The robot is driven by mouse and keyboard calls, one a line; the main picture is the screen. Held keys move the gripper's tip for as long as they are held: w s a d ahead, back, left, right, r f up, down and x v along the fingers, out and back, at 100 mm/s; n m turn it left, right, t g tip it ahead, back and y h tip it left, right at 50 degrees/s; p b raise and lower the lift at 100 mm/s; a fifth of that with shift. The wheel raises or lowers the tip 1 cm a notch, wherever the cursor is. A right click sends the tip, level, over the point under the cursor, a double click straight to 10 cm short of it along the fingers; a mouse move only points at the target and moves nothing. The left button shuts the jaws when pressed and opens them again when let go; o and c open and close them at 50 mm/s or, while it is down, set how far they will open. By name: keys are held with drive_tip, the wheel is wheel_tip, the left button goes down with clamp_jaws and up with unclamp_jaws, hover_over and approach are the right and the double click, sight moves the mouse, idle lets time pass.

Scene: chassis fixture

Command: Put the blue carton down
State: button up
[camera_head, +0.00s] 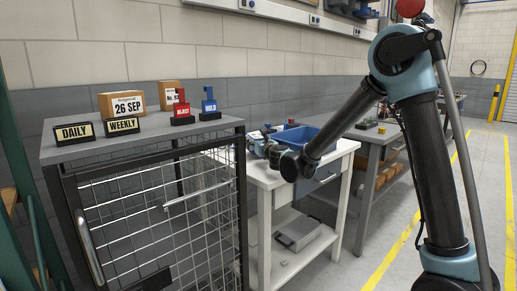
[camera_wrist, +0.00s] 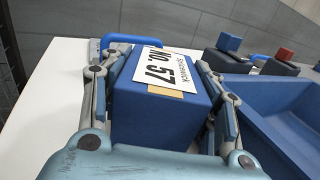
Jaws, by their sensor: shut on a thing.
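The blue carton (camera_wrist: 155,118) fills the middle of the wrist view. It has a white label reading No. 57 and a strip of tan tape. My gripper (camera_wrist: 160,62) is shut on it, one finger along each side. The white tabletop lies behind and left of the carton; I cannot tell whether its underside touches the table. In the head view my gripper (camera_head: 268,140) is over the white table (camera_head: 262,178), and my wrist largely hides the carton there.
A blue bin (camera_head: 298,137) stands on the white table; it also shows right of the carton in the wrist view (camera_wrist: 285,125). Small blue (camera_wrist: 229,42) and red (camera_wrist: 285,55) blocks on dark bases sit behind it. A wire-mesh cabinet (camera_head: 160,215) with signs and cartons on top adjoins the table.

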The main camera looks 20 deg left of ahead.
drive_tip(key=shift+f, duration=1.3)
drive_tip(key=o, duration=1)
drive_tip(key=shift+f, duration=0.1)
drive_tip(key=shift+c, duration=0.2)
drive_tip(key=v, duration=1.2)
drive_tip(key=shift+r, duration=0.2)
